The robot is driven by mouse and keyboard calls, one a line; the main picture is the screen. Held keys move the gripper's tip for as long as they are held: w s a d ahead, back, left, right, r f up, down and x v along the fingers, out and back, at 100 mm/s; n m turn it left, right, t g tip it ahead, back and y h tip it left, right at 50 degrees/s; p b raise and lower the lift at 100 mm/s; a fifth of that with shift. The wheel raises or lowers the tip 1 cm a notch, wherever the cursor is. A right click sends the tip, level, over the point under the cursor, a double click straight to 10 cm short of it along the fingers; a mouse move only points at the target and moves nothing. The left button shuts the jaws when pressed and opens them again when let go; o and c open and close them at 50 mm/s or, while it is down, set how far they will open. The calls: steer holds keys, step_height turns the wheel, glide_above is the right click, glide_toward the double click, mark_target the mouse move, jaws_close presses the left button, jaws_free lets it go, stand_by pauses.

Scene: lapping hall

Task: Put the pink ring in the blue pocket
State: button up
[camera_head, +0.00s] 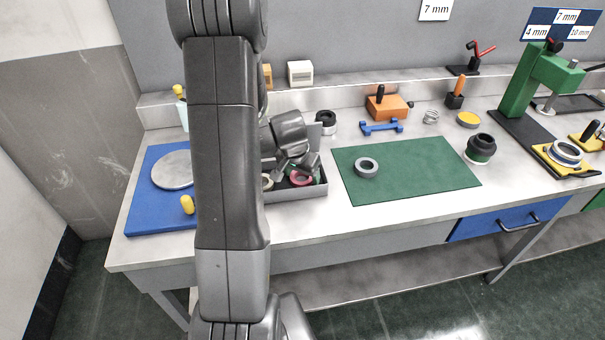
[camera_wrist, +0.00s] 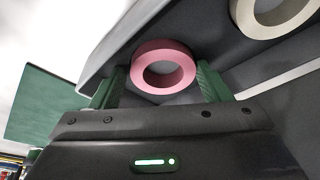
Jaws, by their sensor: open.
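The pink ring (camera_wrist: 163,67) lies in the grey tray (camera_head: 298,193). In the head view the pink ring (camera_head: 301,178) is partly covered by my gripper (camera_head: 299,172). In the wrist view my gripper (camera_wrist: 160,88) is open, with one green finger on each side of the pink ring. I cannot tell whether the fingers touch it. A cream ring (camera_wrist: 275,14) lies in the tray too, apart from the pink one. No blue pocket can be made out; my arm hides part of the bench.
A green mat (camera_head: 430,175) with a grey ring (camera_head: 366,168) lies right of the tray. A blue mat (camera_head: 152,214) with a round plate (camera_head: 173,170) is at the left. The tray walls stand close around my gripper. A green press (camera_head: 535,85) stands far right.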

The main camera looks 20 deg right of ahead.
steer(key=shift+s+a+p, duration=0.1)
steer(key=shift+a+p, duration=0.15)
steer(key=shift+p, duration=0.3)
steer(key=v, duration=1.1)
steer(key=shift+w+r, duration=0.3)
steer(key=shift+r, duration=0.15)
steer(key=shift+o, duration=0.3)
steer(key=shift+d, duration=0.15)
